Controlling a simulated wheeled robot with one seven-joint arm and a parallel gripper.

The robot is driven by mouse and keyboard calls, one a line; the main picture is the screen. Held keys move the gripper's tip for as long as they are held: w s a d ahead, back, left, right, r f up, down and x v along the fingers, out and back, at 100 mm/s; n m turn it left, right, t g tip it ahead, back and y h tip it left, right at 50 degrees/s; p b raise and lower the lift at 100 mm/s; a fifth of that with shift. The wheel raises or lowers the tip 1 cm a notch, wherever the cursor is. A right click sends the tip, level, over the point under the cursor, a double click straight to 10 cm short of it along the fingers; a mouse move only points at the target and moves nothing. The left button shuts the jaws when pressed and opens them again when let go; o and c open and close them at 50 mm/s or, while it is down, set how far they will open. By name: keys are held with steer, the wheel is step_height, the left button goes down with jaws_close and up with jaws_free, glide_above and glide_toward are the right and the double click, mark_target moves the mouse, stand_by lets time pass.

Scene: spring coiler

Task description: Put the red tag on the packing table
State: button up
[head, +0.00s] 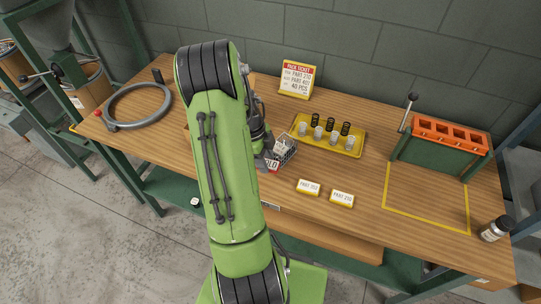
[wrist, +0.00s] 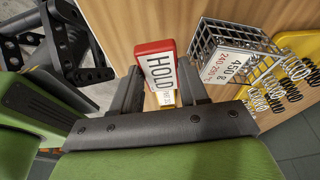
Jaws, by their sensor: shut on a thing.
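The red tag (wrist: 153,47), with a white face reading HOLD, is between the two fingers of my gripper (wrist: 160,76) in the wrist view. My gripper is shut on it. In the head view my green arm hides most of the gripper; part of the tag (head: 271,165) shows beside the arm, over the front part of the wooden packing table (head: 285,226). I cannot tell whether the tag touches the tabletop. A wire basket (wrist: 222,42) with a white label stands just right of the tag in the wrist view.
A yellow tray (head: 354,147) of black and silver springs lies right of the basket. Two yellow-edged part cards (head: 308,187) lie near the front. A green rack with an orange top (head: 450,134), a bottle (head: 496,229) and a grey ring (head: 137,105) are farther off. A yellow-outlined area (head: 428,205) is clear.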

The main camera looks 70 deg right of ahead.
steer(key=shift+f, duration=2.4)
steer(key=shift+f+b, duration=0.1)
steer(key=shift+b, duration=0.2)
steer(key=o, duration=0.8)
steer(key=shift+c, duration=0.2)
